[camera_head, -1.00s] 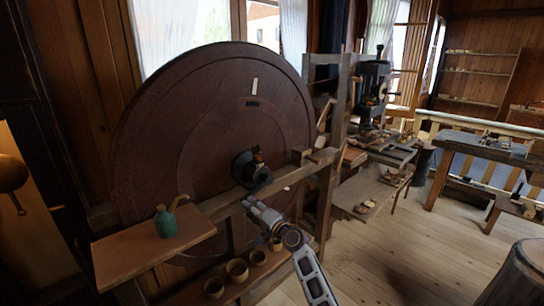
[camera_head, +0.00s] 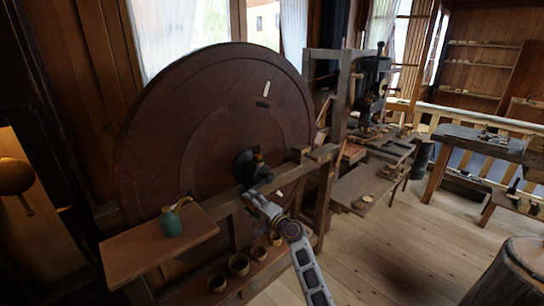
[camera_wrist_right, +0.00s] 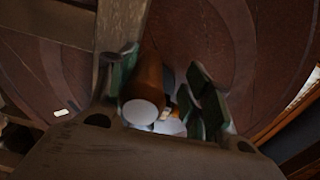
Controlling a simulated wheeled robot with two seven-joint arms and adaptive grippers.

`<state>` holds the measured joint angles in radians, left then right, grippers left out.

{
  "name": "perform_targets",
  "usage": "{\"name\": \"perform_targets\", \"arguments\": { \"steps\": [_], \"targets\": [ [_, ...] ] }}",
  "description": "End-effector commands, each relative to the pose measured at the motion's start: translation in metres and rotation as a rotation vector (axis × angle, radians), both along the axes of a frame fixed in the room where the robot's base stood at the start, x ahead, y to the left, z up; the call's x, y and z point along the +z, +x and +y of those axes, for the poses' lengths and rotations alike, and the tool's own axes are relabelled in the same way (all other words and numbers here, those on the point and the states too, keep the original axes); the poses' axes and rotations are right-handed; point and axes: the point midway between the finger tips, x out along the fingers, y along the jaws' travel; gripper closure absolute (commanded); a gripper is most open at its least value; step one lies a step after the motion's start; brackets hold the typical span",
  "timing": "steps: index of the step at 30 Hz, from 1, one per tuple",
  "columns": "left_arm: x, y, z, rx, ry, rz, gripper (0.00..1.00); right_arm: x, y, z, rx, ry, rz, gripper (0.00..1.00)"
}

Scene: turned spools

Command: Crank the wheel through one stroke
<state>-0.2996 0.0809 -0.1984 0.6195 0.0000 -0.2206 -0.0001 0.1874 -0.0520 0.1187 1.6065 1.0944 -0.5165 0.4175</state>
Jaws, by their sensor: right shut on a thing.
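The wheel (camera_head: 215,120) is a large dark reddish-brown disc, upright in a wooden frame, with a black hub (camera_head: 245,166) at its middle. A pale mark and a dark mark (camera_head: 262,104) sit on its upper face. My right gripper (camera_head: 252,197) is at the wheel's face just below the hub. In the right wrist view, a brown wooden crank handle (camera_wrist_right: 148,80) with a pale round end lies between the green-padded fingers of my right gripper (camera_wrist_right: 165,95), which is shut on it. In the head view the gripper hides the handle. My left gripper is out of view.
A wooden frame beam (camera_head: 295,170) crosses before the wheel. A small shelf (camera_head: 130,255) with a green bottle (camera_head: 170,223) stands at left. Several wooden cups (camera_head: 238,264) sit on a low ledge below. Open floor (camera_head: 390,245) lies to the right.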

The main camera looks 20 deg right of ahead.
Motion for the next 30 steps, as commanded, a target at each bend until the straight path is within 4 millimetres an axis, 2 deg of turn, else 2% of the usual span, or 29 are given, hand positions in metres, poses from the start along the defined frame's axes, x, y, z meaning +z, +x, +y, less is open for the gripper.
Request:
{"name": "perform_targets", "arguments": {
  "steps": [1, 30],
  "targets": [
    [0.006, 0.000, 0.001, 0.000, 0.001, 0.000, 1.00, 0.015, 0.001, 0.001, -0.002, 0.015, -0.011, 0.61],
    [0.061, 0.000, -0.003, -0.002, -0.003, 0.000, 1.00, 0.052, 0.003, -0.004, -0.002, 0.253, 0.077, 0.61]
  ]
}}
